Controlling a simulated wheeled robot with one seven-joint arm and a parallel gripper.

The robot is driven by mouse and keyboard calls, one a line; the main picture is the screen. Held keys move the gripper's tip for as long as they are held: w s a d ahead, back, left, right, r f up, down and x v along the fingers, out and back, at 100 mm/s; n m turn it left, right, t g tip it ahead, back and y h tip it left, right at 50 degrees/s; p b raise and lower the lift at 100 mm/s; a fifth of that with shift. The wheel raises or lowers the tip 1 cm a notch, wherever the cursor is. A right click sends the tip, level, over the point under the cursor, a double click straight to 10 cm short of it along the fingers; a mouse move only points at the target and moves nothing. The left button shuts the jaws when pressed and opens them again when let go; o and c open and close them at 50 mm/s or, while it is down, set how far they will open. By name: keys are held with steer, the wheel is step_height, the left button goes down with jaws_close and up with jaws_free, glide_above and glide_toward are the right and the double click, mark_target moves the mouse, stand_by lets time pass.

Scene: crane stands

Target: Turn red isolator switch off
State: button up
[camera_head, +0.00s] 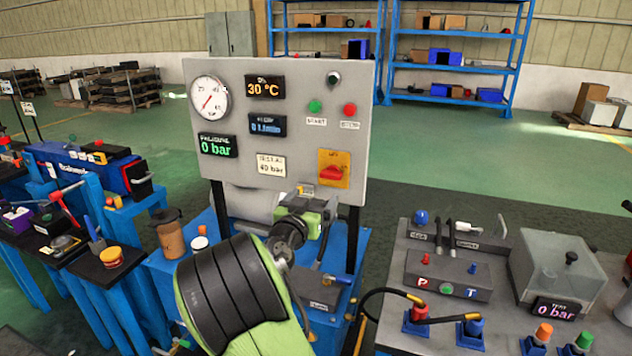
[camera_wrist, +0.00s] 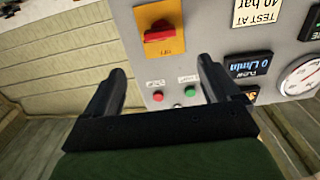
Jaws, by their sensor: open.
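The red isolator switch (camera_head: 333,173) is a red knob on a yellow plate at the lower right of the grey instrument panel (camera_head: 385,75). Its handle looks about horizontal. In the wrist view, which is turned upside down, the red isolator switch (camera_wrist: 158,33) is at the top centre. My gripper (camera_wrist: 161,68) has its two dark fingers spread wide with nothing between them. The knob lies beyond the fingertips, in line with the gap, apart from them. In the head view my arm reaches up below the panel and the fingertips are hard to make out.
A green start button (camera_head: 314,106) and a red stop button (camera_head: 349,109) sit above the switch. The pressure display (camera_head: 217,146) reads 0 bar. Right of the panel, a grey bench (camera_head: 395,265) holds hoses and fittings.

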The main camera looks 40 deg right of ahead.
mark_target(330, 176)
steer(key=p+x, duration=0.1)
steer(key=x, duration=1.1)
steer(key=shift+w, duration=0.1)
steer(key=c, duration=1.1)
steer(key=shift+o, duration=0.2)
